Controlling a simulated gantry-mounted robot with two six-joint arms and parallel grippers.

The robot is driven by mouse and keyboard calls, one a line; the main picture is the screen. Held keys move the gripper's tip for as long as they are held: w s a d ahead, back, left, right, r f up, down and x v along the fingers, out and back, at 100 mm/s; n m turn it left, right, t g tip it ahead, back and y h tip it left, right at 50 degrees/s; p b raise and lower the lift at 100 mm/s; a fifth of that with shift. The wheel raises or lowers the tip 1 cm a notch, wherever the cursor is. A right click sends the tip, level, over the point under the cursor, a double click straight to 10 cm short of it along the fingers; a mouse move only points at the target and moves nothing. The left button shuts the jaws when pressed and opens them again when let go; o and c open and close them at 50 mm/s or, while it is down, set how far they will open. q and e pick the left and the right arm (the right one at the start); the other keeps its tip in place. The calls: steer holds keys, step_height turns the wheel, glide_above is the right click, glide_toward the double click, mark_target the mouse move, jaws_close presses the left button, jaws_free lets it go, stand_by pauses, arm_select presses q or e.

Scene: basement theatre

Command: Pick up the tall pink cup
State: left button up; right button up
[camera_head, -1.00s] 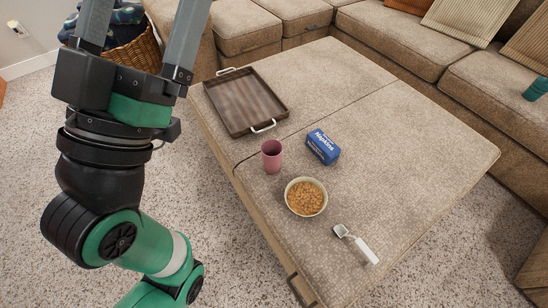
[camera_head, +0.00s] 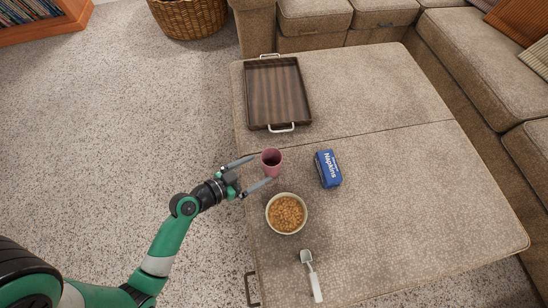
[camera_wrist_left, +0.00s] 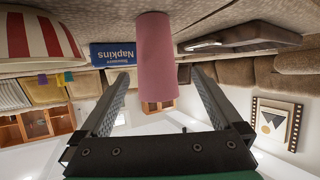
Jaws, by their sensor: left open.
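The tall pink cup (camera_head: 271,162) stands upright on the beige ottoman (camera_head: 400,200), near its left edge. It also shows in the left wrist view (camera_wrist_left: 155,55), which is upside down, ahead of the fingers and in line with the gap between them. My left gripper (camera_head: 259,171) is open and empty. Its two fingers point at the cup from the left, with the tips close to either side of it. In the head view I cannot tell whether the fingers touch the cup. My right gripper is not in view.
A bowl of cereal (camera_head: 286,214) sits just below the cup, close to the near finger. A blue napkins box (camera_head: 328,168) lies to the right. A wooden tray (camera_head: 250,95) is farther back. A white-handled scoop (camera_head: 312,276) lies in front. The ottoman's right side is clear.

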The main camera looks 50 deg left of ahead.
mark_target(278, 161)
arm_select(q)
steer(key=x, duration=0.4)
steer(key=shift+w+b, duration=0.2)
steer(key=shift+b, duration=0.15)
steer(key=x, duration=0.1)
steer(key=b+x, duration=0.1)
steer(key=x, duration=0.1)
steer(key=b+x, duration=0.1)
steer(key=shift+w+d, duration=0.25)
steer(key=shift+d, duration=0.05)
steer(key=shift+w+f, duration=0.1)
steer(key=shift+w, duration=0.3)
steer(key=shift+s, duration=0.1)
steer(key=shift+c, duration=0.6)
steer(key=c, duration=1.1)
